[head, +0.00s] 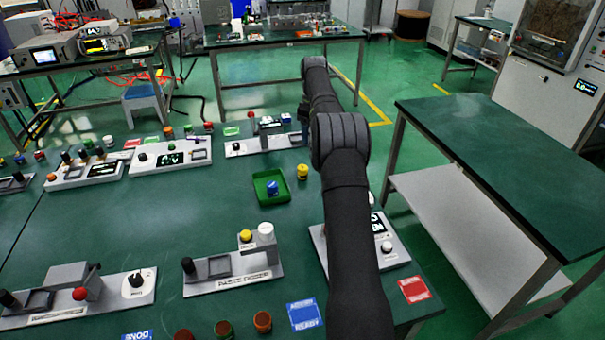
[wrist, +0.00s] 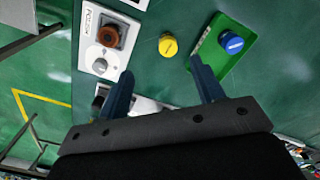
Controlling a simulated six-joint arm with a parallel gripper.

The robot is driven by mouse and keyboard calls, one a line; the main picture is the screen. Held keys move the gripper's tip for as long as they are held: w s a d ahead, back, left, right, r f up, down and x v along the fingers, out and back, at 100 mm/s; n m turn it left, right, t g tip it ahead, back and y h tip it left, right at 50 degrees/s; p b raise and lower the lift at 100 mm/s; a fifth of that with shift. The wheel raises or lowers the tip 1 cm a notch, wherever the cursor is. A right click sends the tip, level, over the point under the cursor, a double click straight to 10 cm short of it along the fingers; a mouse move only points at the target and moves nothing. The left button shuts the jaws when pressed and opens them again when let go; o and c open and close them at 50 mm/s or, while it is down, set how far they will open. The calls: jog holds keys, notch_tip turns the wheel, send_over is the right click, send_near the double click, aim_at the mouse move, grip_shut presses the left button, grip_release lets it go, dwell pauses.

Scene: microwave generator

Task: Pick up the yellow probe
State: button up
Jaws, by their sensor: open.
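The yellow probe (head: 303,171) is a short yellow cylinder standing on the green table, just right of a green tray. In the wrist view the yellow probe (wrist: 168,46) is seen from above, apart from the fingers and ahead of the gap between them. My gripper (wrist: 161,68) is open and empty, with two dark blue fingers spread wide. In the head view my arm hides most of the gripper.
The green tray (head: 283,197) holds a blue cylinder (head: 272,188); it sits close to the right finger in the wrist view (wrist: 208,43). A white panel with a brown knob and grey dial (wrist: 93,60) lies left. Several devices and colored cards surround the open table middle.

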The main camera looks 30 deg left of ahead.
jog(key=a+r+n, duration=0.1)
jog(key=a, duration=0.1)
send_over(302, 167)
jog(key=d, duration=0.1)
notch_tip(302, 167, down, 12)
jog(key=shift+s+d+r, duration=0.1)
jog(key=shift+s, duration=0.05)
jog(key=shift+a+f, duration=0.15)
jog(key=shift+f, duration=0.75)
jog(key=shift+a+f, duration=0.2)
jog(key=shift+f, duration=0.75)
jog(key=shift+a+f, duration=0.15)
jog(key=shift+f, duration=0.75)
jog(key=c, duration=1.3)
jog(key=shift+o, duration=0.2)
jog(key=shift+r, duration=0.1)
